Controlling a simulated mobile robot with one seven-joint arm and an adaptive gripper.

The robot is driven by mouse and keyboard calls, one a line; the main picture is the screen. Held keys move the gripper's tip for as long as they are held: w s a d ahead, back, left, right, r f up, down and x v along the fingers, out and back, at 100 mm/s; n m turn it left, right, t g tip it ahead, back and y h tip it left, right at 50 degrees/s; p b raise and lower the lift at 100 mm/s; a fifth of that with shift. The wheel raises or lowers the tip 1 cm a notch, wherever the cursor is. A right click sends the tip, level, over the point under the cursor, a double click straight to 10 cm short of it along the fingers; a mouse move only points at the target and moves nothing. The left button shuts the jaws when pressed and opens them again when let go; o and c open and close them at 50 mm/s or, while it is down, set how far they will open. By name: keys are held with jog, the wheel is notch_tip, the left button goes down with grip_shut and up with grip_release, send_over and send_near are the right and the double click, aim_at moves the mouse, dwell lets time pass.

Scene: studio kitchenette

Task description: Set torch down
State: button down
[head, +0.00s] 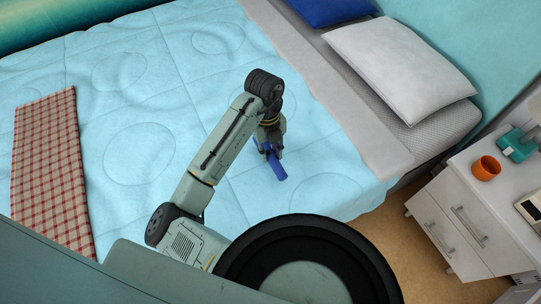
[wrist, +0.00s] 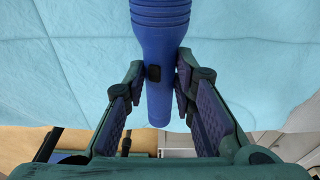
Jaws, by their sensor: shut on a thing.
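The torch (wrist: 158,60) is blue with a ribbed head and a dark switch on its body. In the wrist view it runs from the top edge down between the two fingers of my gripper (wrist: 160,88), which are shut on its body. In the head view the torch (head: 277,168) shows as a short blue shape at the end of my arm, over the light blue bed cover (head: 330,185). My gripper (head: 271,150) is partly hidden by my wrist there. I cannot tell whether the torch touches the cover.
A red checked cloth (head: 48,165) lies on the bed at left. A grey pillow (head: 400,65) and a blue pillow (head: 330,8) are at the head end. A white nightstand (head: 455,215) at right holds an orange mug (head: 486,168) and a teal object (head: 515,147). The cover around the torch is clear.

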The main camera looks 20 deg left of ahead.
aim_at(270, 153)
jog(key=shift+s+d+f, duration=0.1)
jog(key=shift+f, duration=1.5)
jog(key=c, duration=1.3)
grip_release()
jog(key=shift+c, duration=0.2)
jog(key=r, duration=0.8)
jog(key=w+a+r+p, duration=0.1)
jog(key=r, duration=0.3)
jog(key=shift+f, duration=0.1)
